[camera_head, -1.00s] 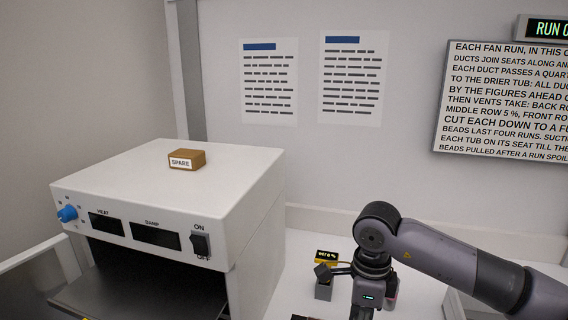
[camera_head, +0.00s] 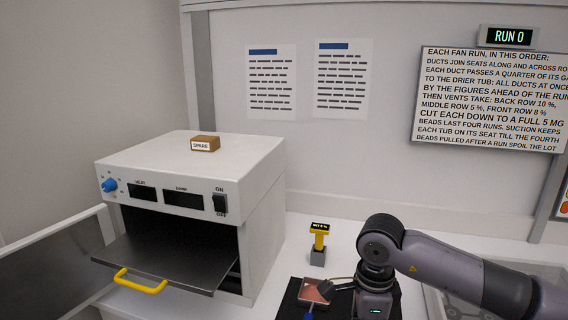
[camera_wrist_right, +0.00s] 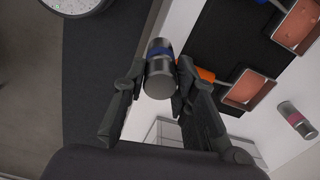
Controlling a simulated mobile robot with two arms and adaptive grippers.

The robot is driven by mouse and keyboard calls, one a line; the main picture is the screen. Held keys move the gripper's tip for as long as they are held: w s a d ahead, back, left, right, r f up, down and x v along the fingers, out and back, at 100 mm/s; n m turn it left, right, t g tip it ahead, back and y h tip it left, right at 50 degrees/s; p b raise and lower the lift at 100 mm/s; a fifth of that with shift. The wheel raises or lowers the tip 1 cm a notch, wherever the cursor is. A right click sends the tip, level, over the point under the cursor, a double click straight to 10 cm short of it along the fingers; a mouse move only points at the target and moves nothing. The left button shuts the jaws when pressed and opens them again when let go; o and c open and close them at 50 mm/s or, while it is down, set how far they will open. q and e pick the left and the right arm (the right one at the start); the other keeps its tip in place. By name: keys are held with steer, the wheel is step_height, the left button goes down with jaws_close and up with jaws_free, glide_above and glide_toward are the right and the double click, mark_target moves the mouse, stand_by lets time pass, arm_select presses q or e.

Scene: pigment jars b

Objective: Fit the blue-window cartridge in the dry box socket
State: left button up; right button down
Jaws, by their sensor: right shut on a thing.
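In the right wrist view my right gripper (camera_wrist_right: 161,82) is shut on the blue-window cartridge (camera_wrist_right: 159,72), a dark metal cylinder with a blue band. It is held off the table, near a black mat. In the head view my right wrist (camera_head: 374,285) is at the lower middle, with fingertips and cartridge hidden. A white cabinet (camera_head: 262,190) with heat and damp displays, a switch and an open front door (camera_head: 170,262) stands at the left. I cannot tell whether it is the dry box, and I see no socket. My left gripper is not in view.
The black mat (camera_wrist_right: 205,45) bears orange-filled pans (camera_wrist_right: 252,90). A red-banded cylinder (camera_wrist_right: 297,120) lies on the white surface. A brown SPARE block (camera_head: 205,143) rests on the cabinet.

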steer(key=shift+s+d+f+n, duration=0.2)
steer(key=shift+f+n, duration=0.25)
steer(key=shift+f, duration=0.2)
steer(key=shift+s+d+f+n, duration=0.1)
steer(key=shift+s+f+n, duration=0.05)
steer(key=shift+f+n, duration=0.4)
steer(key=s+d+f+n, duration=0.2)
steer(key=s+f+n, duration=1.2)
steer(key=n, duration=0.3)
steer(key=shift+s+d+f+n, duration=0.2)
steer(key=shift+s+f+n, duration=0.15)
steer(key=shift+s, duration=0.2)
